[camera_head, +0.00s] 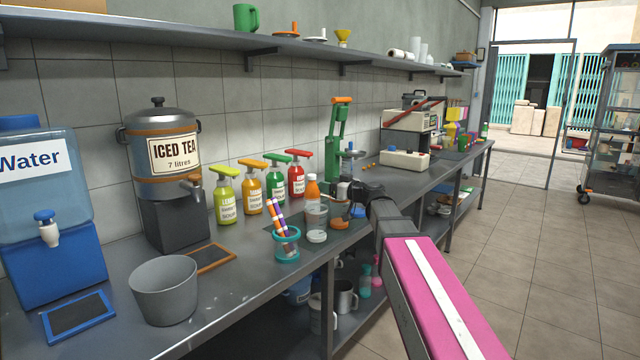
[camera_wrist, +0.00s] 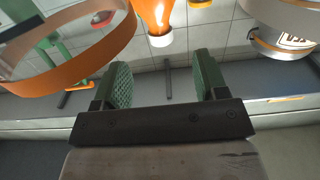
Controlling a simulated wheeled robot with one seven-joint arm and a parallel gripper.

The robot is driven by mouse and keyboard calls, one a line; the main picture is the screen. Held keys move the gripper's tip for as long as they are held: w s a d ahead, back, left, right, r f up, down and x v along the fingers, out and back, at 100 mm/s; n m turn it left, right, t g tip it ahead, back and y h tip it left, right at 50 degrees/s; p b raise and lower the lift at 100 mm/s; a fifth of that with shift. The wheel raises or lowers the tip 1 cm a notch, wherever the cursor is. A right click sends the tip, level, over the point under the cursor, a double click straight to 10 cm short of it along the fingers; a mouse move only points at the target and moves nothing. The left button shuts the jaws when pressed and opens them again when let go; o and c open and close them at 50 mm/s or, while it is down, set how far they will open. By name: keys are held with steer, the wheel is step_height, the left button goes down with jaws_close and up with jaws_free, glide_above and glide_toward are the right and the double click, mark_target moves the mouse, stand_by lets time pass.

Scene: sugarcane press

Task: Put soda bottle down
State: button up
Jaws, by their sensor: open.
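The soda bottle (camera_head: 312,205), orange at the neck with a pale label, is upright near the counter's front edge. A pale round piece (camera_head: 317,237) shows at its base; I cannot tell whether they touch. My gripper (camera_head: 345,192) is just right of the bottle, its fingers hard to make out there. In the wrist view, which looks upside down, the two green finger pads are apart with nothing between them (camera_wrist: 164,80). An orange bottle neck with a pale cap (camera_wrist: 154,14), apparently the soda bottle, lies beyond the fingertips.
A cup with straws (camera_head: 287,246) stands left of the bottle. Several pump bottles (camera_head: 251,195) stand behind it, with the green press (camera_head: 336,130) behind my gripper. A brown ring (camera_wrist: 85,62) is close to the wrist camera. The wall shelf (camera_head: 200,45) runs above.

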mark_target(314, 180)
steer(key=x, duration=0.6)
steer(key=shift+s+a, duration=0.1)
steer(key=shift+s, duration=0.05)
steer(key=x, duration=0.5)
steer(key=shift+w+r, duration=0.25)
steer(key=shift+r, duration=0.1)
jaws_close()
